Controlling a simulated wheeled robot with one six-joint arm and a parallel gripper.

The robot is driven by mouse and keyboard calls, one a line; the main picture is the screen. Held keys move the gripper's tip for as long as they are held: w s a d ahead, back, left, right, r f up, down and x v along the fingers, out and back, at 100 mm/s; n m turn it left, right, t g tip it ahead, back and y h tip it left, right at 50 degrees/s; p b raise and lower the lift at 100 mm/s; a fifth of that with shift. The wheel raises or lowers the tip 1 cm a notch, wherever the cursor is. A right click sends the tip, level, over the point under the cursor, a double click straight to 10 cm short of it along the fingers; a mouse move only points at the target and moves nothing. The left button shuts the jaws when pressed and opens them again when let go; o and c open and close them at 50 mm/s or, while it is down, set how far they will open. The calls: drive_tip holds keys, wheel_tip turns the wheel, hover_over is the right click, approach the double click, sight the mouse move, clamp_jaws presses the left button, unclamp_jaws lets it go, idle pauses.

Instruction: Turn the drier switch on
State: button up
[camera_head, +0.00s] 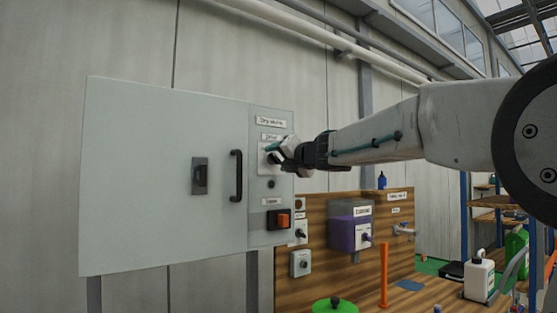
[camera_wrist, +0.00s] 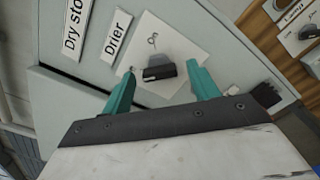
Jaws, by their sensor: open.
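The drier switch (camera_wrist: 160,71) is a dark knob on a white plate marked "On", beside a "Drier" label (camera_wrist: 117,37) in the wrist view. My gripper (camera_wrist: 163,84) is open, with one teal finger on each side of the knob. Whether the fingers touch it cannot be told. In the head view my gripper (camera_head: 273,152) is at the right-hand strip of the grey cabinet (camera_head: 150,180), just below the "Drier" label (camera_head: 271,137).
The cabinet door has a black handle (camera_head: 236,176) and a latch (camera_head: 199,176). Below the switch is an orange rocker switch (camera_head: 284,220). A wooden panel (camera_head: 320,265) with a purple box (camera_head: 350,233) stands to the right. A white canister (camera_head: 479,279) is farther right.

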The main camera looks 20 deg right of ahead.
drive_tip(key=shift+w+a, duration=0.1)
drive_tip(key=shift+w, duration=0.25)
drive_tip(key=c, duration=1)
